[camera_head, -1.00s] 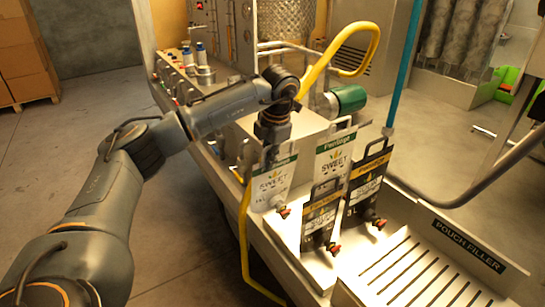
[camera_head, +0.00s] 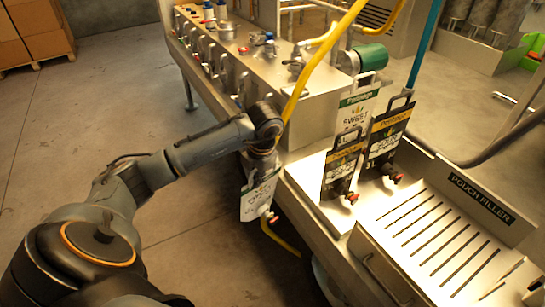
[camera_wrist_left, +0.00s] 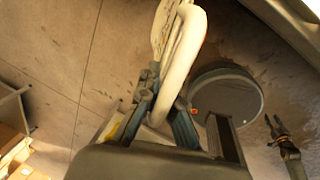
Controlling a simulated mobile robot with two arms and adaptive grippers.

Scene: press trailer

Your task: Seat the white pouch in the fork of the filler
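A white pouch (camera_head: 260,200) with a green band and a red-tipped spout hangs from my left gripper (camera_head: 262,158), beside the near edge of the steel bench. In the left wrist view the pouch's white handle (camera_wrist_left: 183,60) runs between the fingers of my left gripper (camera_wrist_left: 165,105), which is shut on it. The filler (camera_head: 482,198), labelled POUCH FILLER, is at the right with a slotted tray. I cannot make out its fork.
Another white pouch (camera_head: 354,112) and two dark pouches (camera_head: 342,165) (camera_head: 385,135) stand upright on the bench. A yellow hose (camera_head: 318,62) rises behind my left gripper. A green motor (camera_head: 370,57) sits farther back.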

